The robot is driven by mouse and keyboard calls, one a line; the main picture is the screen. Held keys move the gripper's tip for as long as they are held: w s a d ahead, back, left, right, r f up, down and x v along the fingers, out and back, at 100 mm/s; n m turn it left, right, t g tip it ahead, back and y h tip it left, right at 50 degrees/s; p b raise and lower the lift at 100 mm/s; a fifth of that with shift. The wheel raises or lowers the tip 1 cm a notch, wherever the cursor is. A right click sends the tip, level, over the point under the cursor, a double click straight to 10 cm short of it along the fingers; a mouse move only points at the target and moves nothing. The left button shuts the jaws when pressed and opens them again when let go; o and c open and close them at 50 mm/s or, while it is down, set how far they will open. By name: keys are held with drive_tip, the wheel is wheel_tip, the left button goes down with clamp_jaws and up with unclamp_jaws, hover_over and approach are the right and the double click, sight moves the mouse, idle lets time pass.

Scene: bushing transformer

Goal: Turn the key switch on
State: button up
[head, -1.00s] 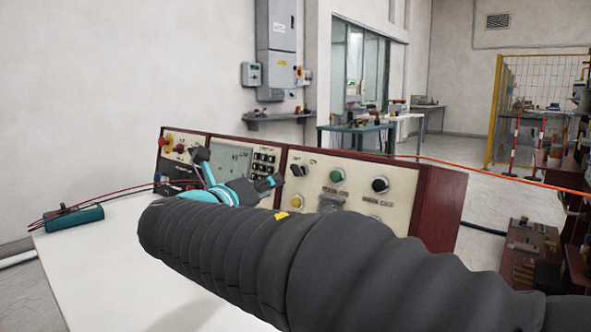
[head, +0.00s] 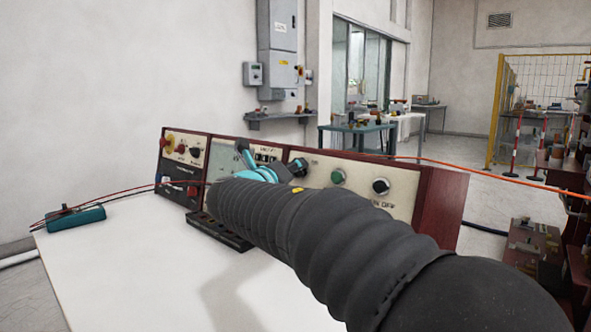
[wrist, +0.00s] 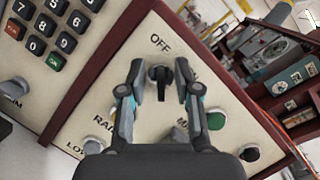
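The key switch (wrist: 160,82) is a black round piece with an upright tab on the cream panel, below the word OFF in the wrist view. My gripper (wrist: 160,88) is open, with one fingertip on each side of the switch. Small gaps seem to show between the fingertips and the switch; whether either finger touches it I cannot tell. In the head view my gripper (head: 283,171) is at the panel's upper left, and my dark-sleeved arm hides the lower panel. The switch is hard to tell from the fingertips there.
A green button (head: 338,177) and a black button (head: 381,186) sit right of the switch on the red-brown console (head: 440,205). A keypad (wrist: 50,25) is on the neighbouring panel. A teal device (head: 76,218) with red leads lies on the white table (head: 120,270).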

drive_tip(key=shift+w+d, duration=0.15)
drive_tip(key=shift+w, duration=0.15)
clamp_jaws()
